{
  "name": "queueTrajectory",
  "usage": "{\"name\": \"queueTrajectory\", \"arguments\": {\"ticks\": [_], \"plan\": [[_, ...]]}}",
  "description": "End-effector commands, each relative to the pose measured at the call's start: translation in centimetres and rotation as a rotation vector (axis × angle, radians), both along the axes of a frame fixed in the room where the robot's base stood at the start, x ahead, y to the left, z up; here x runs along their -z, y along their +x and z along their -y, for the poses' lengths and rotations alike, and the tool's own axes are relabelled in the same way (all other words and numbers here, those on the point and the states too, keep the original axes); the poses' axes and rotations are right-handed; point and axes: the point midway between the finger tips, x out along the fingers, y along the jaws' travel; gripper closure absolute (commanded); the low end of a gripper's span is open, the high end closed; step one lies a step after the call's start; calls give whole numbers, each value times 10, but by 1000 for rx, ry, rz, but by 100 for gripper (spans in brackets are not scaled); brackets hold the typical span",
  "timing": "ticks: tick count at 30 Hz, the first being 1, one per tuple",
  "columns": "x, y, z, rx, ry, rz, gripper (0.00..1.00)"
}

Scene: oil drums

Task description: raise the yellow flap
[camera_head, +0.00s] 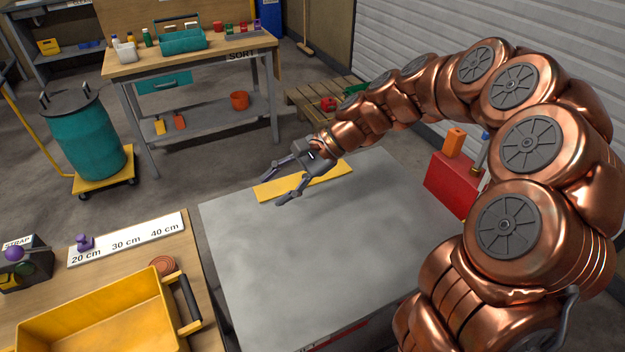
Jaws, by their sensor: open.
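The yellow flap (325,181) is a flat strip along the far edge of a grey-topped table or box (320,255). It looks to lie about level with the grey top. My gripper (277,190) is open, its two fingers pointing left and spread apart over the left part of the flap. The fingers and wrist hide some of the flap. I cannot tell whether a fingertip touches it. No object shows between the fingers.
A red box (453,184) stands right of the grey top. A yellow tray (100,322) and a white ruler board (127,239) are on the wooden table at lower left. A teal drum (85,140) stands on a yellow dolly. A workbench (190,62) is behind. The grey top is clear.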

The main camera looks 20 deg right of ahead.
Motion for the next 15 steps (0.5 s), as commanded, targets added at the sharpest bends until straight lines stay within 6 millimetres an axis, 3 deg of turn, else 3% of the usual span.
{"name": "queueTrajectory", "arguments": {"ticks": [1,6,12,15], "plan": [[12,20,8,65,40,-34,51],[40,77,40,285,166,-153,51],[90,135,98,555,300,-297,51],[117,155,129,675,354,-363,51]]}}
